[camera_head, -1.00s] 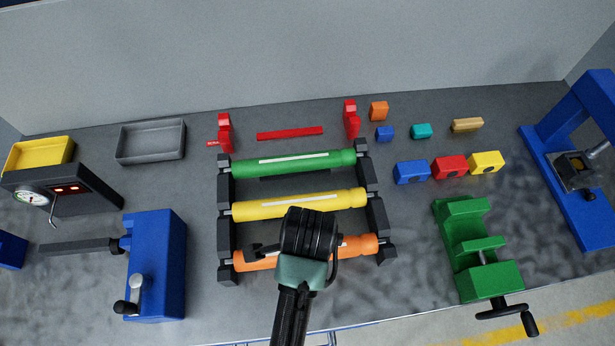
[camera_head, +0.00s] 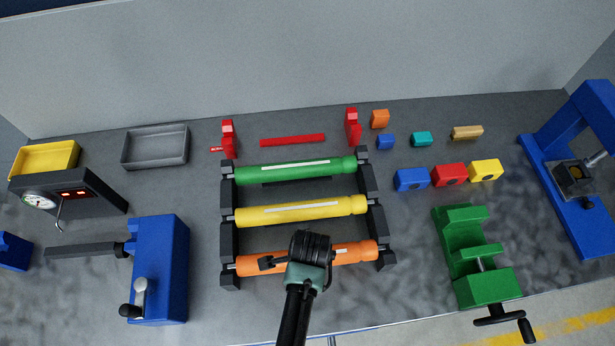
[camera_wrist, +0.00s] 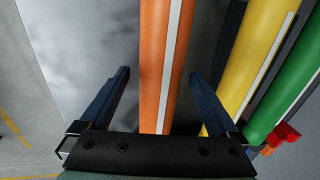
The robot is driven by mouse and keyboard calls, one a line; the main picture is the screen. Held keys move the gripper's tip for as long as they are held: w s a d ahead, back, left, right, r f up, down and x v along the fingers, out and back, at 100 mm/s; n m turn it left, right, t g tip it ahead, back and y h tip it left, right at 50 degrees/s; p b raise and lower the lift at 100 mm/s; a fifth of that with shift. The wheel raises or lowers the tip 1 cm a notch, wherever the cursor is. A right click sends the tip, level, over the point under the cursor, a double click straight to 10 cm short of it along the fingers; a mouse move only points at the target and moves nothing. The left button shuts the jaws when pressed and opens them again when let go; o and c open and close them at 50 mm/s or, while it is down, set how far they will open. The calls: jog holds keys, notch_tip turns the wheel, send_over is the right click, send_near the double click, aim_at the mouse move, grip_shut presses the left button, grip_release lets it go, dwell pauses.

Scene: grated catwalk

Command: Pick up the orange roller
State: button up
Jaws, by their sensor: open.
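The orange roller (camera_head: 352,253) lies across the front of a dark rack, with a pale stripe along it. My gripper (camera_head: 283,262) is over its middle in the head view and hides part of it. In the wrist view the orange roller (camera_wrist: 160,65) runs between the two open blue-grey fingers of my gripper (camera_wrist: 158,82), and neither finger appears to touch it. How high the fingertips are above or beside the roller I cannot tell.
A yellow roller (camera_head: 300,211) and a green roller (camera_head: 295,170) lie behind in the same rack (camera_head: 229,240). Grey table is bare between the rack and the vises.

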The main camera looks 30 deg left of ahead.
grip_shut()
dwell(0.5)
